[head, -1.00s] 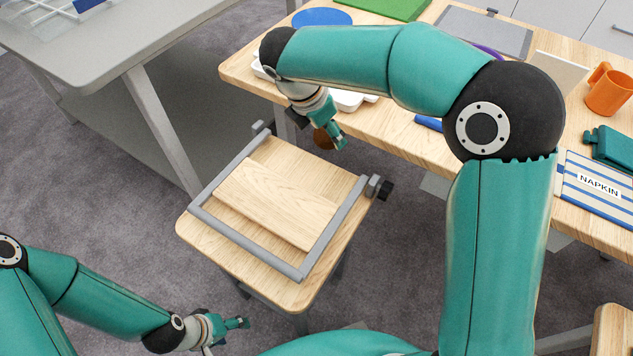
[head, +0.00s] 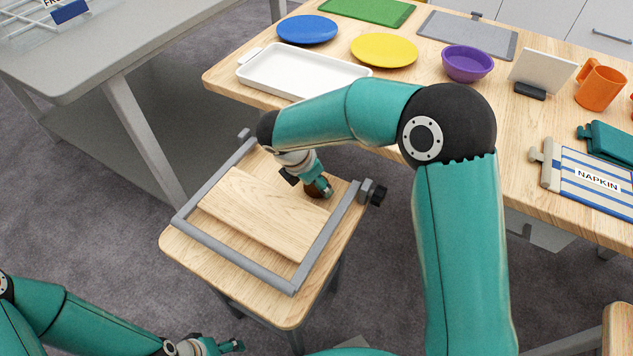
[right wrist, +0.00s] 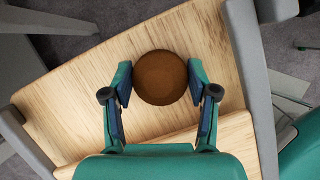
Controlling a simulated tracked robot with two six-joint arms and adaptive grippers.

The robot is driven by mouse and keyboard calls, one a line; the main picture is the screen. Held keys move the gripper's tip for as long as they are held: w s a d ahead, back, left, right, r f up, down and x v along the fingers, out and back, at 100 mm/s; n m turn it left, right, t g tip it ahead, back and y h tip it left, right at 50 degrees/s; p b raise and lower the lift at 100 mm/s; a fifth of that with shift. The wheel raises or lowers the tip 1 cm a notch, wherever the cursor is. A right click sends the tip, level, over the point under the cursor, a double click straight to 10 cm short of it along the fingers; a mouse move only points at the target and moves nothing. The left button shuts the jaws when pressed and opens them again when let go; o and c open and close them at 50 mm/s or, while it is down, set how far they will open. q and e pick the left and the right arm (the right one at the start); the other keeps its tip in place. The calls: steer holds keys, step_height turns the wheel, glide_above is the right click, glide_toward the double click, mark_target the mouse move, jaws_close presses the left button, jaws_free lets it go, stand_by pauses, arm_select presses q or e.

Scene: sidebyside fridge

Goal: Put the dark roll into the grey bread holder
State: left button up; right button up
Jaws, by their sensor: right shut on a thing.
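The dark roll (head: 313,190) is brown and round, partly hidden behind my right gripper (head: 319,189) in the head view. In the right wrist view the roll (right wrist: 160,78) sits between the two fingers of my right gripper (right wrist: 160,88), which is shut on it. The grey bread holder (head: 236,257) is a grey frame around a wooden board, on a small wooden stand. The roll is over the bare wood at the holder's far end, between its side rails; I cannot tell whether it touches the wood. My left gripper (head: 233,345) is low at the bottom left, away from the stand.
The wooden table behind holds a white tray (head: 285,73), blue plate (head: 307,29), yellow plate (head: 384,50), purple bowl (head: 467,64), orange mug (head: 598,88) and napkin (head: 600,183). A dark knob (head: 376,195) juts from the holder's right rail. A grey table (head: 110,55) stands left.

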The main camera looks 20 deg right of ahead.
steer(key=o, duration=1.2)
steer(key=shift+c, duration=0.2)
steer(key=shift+r, duration=0.1)
